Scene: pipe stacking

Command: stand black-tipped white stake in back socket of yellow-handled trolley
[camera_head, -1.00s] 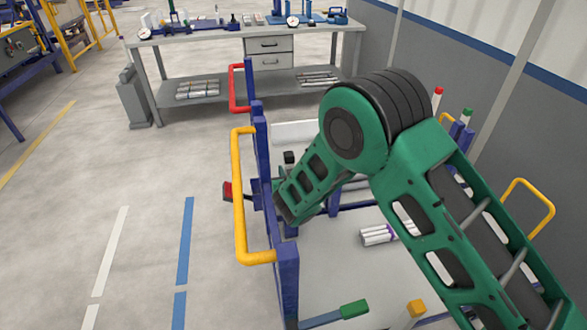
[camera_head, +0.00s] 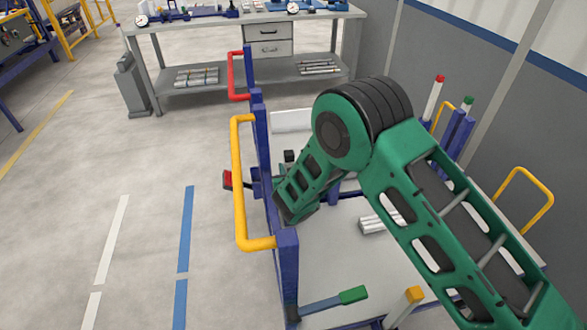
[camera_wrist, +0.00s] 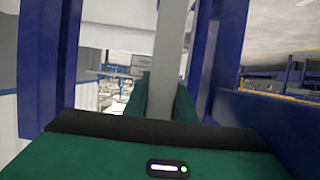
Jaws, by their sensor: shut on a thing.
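The yellow-handled trolley, with blue posts and a pale bed (camera_head: 335,255), stands in front of me; its yellow handle (camera_head: 238,185) is on the left. My gripper is mostly hidden behind my wrist in the head view. In the wrist view my gripper (camera_wrist: 165,100) is shut on a pale upright stake (camera_wrist: 173,45), between blue posts. In the head view a black tip (camera_head: 289,156) shows just above my wrist; the shaft below it is hidden. The stake's lower end and the back socket are hidden, so I cannot tell whether it is seated.
White pipes (camera_head: 378,222) lie on the bed. A green-tipped bar (camera_head: 352,295) and a yellow-tipped post (camera_head: 412,297) are at the near end. Red-tipped (camera_head: 434,95) and green-tipped (camera_head: 464,108) stakes stand at right. A red handle (camera_head: 232,78) is further back. Floor at left is clear.

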